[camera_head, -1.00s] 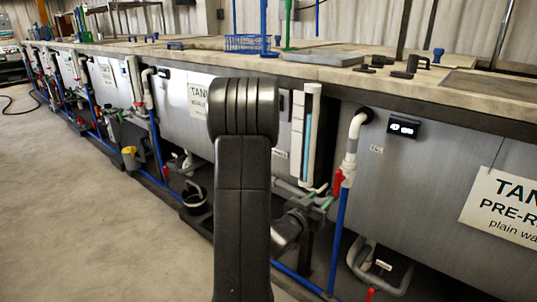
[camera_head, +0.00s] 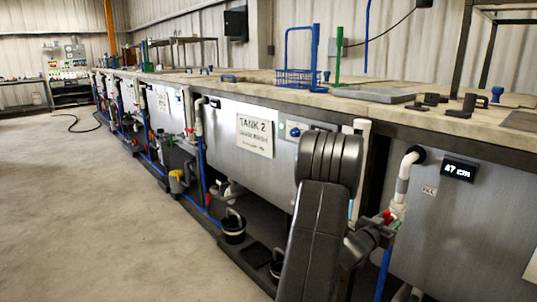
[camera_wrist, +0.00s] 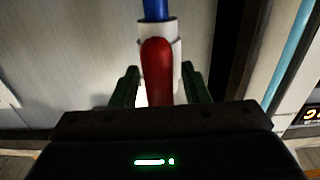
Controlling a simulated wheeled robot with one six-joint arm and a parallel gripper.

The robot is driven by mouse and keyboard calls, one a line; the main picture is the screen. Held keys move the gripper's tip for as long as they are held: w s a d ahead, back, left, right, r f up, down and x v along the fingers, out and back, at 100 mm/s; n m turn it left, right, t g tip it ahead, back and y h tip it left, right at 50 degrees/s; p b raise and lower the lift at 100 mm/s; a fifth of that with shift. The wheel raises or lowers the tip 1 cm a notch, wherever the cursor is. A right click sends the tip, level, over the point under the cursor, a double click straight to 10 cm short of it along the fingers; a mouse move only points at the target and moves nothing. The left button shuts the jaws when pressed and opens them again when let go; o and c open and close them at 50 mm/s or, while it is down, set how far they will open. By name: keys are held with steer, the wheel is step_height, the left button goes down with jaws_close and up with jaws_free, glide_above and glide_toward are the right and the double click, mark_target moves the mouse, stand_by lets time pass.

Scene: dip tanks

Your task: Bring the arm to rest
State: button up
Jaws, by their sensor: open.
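In the wrist view, the two green fingers of my gripper (camera_wrist: 160,88) are apart, one on each side of a red valve handle (camera_wrist: 158,70). The handle is in front of a white fitting (camera_wrist: 175,30) on a blue pipe (camera_wrist: 157,9). I cannot tell whether a finger touches the handle. In the head view, my black arm (camera_head: 318,235) rises at the lower right, and the red handle (camera_head: 388,216) shows just beyond it at the tank front. The gripper is mostly hidden there.
The long row of tanks with a pale worktop (camera_head: 400,110) runs along the right. A TANK 2 sign (camera_head: 254,135) is on the tank front. Black buckets (camera_head: 233,228) stand low by the pipes.

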stand_by(0.4)
steer(key=p+v, duration=0.1)
steer(key=v, duration=1.2)
steer(key=b+x, duration=0.1)
steer(key=x, duration=1.2)
steer(key=shift+w+d, duration=0.1)
steer(key=shift+d, duration=0.05)
steer(key=shift+m+b, duration=0.55)
steer(key=shift+m, duration=0.45)
steer(key=shift+m+b, duration=0.5)
steer(key=shift+m, duration=0.7)
steer(key=m+b, duration=0.1)
steer(key=m, duration=0.4)
